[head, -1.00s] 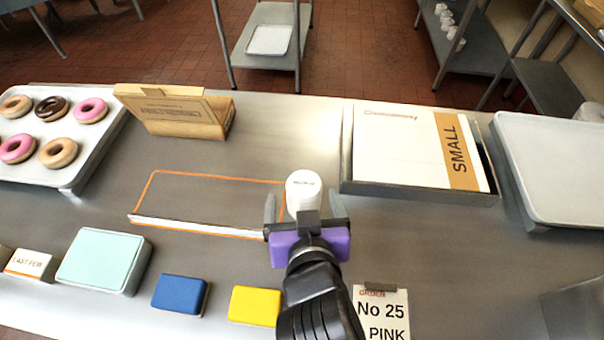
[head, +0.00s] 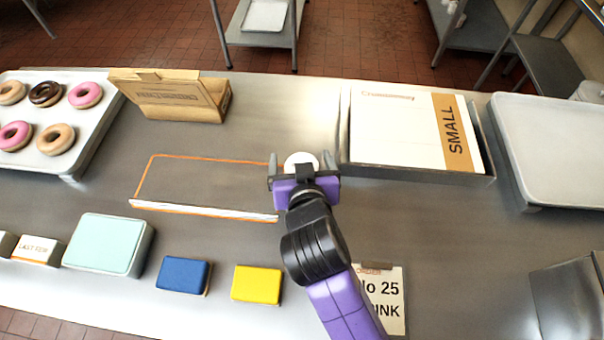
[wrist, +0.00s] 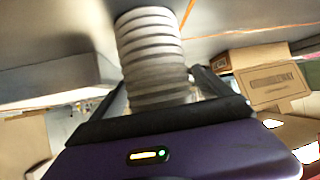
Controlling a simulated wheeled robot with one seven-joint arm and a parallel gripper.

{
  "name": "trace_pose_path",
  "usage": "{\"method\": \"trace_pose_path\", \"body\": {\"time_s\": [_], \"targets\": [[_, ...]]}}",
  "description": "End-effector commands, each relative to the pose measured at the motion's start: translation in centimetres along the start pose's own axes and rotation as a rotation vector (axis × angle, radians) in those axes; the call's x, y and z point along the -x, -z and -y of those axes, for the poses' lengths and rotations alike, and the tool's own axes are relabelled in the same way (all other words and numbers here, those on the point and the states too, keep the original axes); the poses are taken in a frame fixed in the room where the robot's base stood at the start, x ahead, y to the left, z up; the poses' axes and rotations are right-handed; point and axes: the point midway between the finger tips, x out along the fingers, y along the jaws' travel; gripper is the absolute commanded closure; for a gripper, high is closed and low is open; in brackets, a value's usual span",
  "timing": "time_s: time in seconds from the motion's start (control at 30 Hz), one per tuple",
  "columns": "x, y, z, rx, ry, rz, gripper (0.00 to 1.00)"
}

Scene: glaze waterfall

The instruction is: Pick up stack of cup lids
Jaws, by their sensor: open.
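The stack of cup lids (head: 301,158) is a short white column standing on the steel counter, right of the orange-outlined area. In the head view only its round top shows, and my gripper hides the rest. In the wrist view the stack (wrist: 155,55) shows as several ribbed white rings. My gripper (head: 303,163) is open, with a finger on each side of the stack. I cannot tell whether either finger touches it.
A shallow box of white SMALL cartons (head: 405,135) stands close on the right. A brown carton (head: 170,97) and a doughnut tray (head: 75,152) are at left. Blue (head: 184,275) and yellow (head: 257,284) blocks and an order card (head: 392,300) lie in front.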

Motion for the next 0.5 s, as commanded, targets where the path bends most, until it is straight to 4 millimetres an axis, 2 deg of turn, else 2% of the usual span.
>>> {"method": "trace_pose_path", "body": {"time_s": [0.07, 0.1, 0.4, 0.43, 0.5], "targets": [[0.01, -0.01, 0.01, 0.000, 0.000, 0.000, 0.10], [0.02, -0.01, 0.01, 0.000, 0.000, 0.000, 0.14], [0.04, -0.01, 0.02, 0.000, 0.000, 0.000, 0.73], [0.04, -0.02, 0.02, 0.000, 0.000, 0.000, 0.79], [0.05, 0.02, 0.03, 0.000, 0.000, 0.000, 0.79]]}}
